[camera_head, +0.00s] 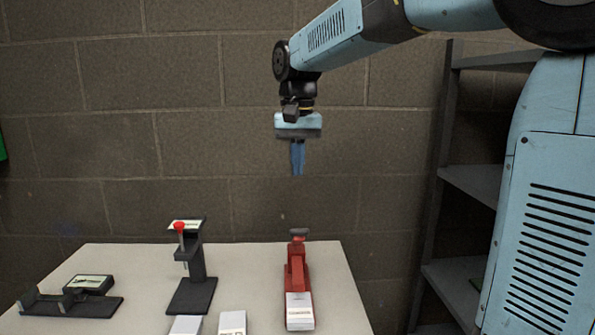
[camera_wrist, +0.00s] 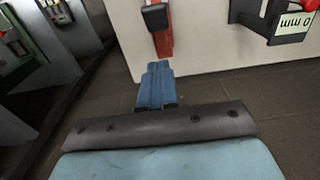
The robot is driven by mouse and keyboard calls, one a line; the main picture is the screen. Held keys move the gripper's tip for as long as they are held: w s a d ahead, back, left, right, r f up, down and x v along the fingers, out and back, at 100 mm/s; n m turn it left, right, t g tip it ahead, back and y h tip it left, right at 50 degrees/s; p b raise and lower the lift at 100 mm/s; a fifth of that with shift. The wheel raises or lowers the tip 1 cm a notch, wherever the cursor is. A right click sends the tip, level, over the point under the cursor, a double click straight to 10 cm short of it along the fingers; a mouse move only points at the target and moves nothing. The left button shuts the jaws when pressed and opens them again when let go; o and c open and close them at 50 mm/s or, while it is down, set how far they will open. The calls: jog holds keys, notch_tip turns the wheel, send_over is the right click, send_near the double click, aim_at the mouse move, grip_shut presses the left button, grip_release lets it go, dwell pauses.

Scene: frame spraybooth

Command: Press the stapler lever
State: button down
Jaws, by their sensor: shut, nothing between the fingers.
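A red stapler (camera_head: 296,275) stands on the right part of the light table, with a dark grey pad at the top of its lever (camera_head: 298,233). A white block with small print lies at its near end. In the wrist view the stapler (camera_wrist: 165,40) shows at the top, partly cut off, with the dark lever pad (camera_wrist: 155,18) above its red body. My gripper (camera_head: 297,172) points down, its blue fingers shut and empty, well above the table and apart from the stapler. In the wrist view my shut fingers (camera_wrist: 155,72) sit just below the stapler in the picture.
A dark press stand (camera_head: 195,270) with a red knob is left of the stapler. A low dark fixture (camera_head: 75,300) lies at the table's left. White blocks (camera_head: 232,322) lie at the front edge. A dark shelf rack (camera_head: 440,200) stands at the right. A block wall is behind.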

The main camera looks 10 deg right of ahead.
send_over(298, 238)
jog(key=w, duration=0.4)
jog(key=f, duration=0.7)
jog(key=shift+w+d+f, duration=0.2)
jog(key=shift+f, duration=0.15)
jog(key=shift+s+f, duration=0.7)
jog(key=shift+f, duration=0.2)
jog(key=shift+s+f, duration=0.45)
jog(key=shift+f, duration=0.3)
jog(key=shift+s+a, duration=0.1)
